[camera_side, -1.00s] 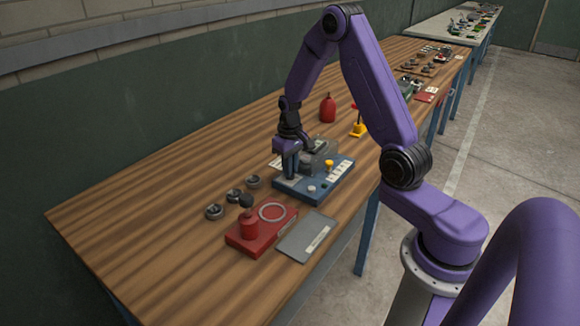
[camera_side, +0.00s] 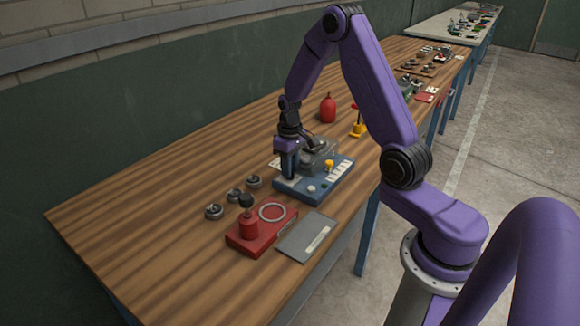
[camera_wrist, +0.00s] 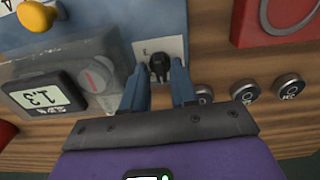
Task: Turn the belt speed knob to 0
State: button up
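My gripper (camera_side: 290,173) points down over the left end of the blue control panel (camera_side: 318,192) on the wooden bench. In the wrist view, my gripper (camera_wrist: 158,68) has its two blue fingers on either side of a small black knob (camera_wrist: 158,66) on a pale plate. A gap seems to show on both sides of the knob, so the fingers look open around it. A grey round dial (camera_wrist: 97,76) lies under a clear cover left of the fingers, beside a display (camera_wrist: 46,96) that seems to read 1.3. I cannot read which one is labelled belt speed.
A yellow knob (camera_side: 329,164) stands on the panel. A red bottle (camera_side: 328,108) stands behind.

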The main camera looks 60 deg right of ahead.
jog(key=shift+o, duration=0.3)
notch_tip(320, 180, up, 17)
jog(key=shift+r, duration=0.2)
dwell(0.4)
jog(key=s+a+n, duration=0.3)
jog(key=s+a, duration=0.2)
jog(key=a, duration=0.3)
jog(key=s+a+n, duration=0.3)
jog(key=s+a, duration=0.2)
jog(key=a, duration=0.3)
jog(key=s+a+f+n, duration=0.1)
jog(key=s+n, duration=0.2)
jog(key=s, duration=0.6)
jog(key=s+a+f+n, duration=0.2)
jog(key=s+n, duration=0.1)
jog(key=s, duration=0.7)
jog(key=shift+s, duration=0.3)
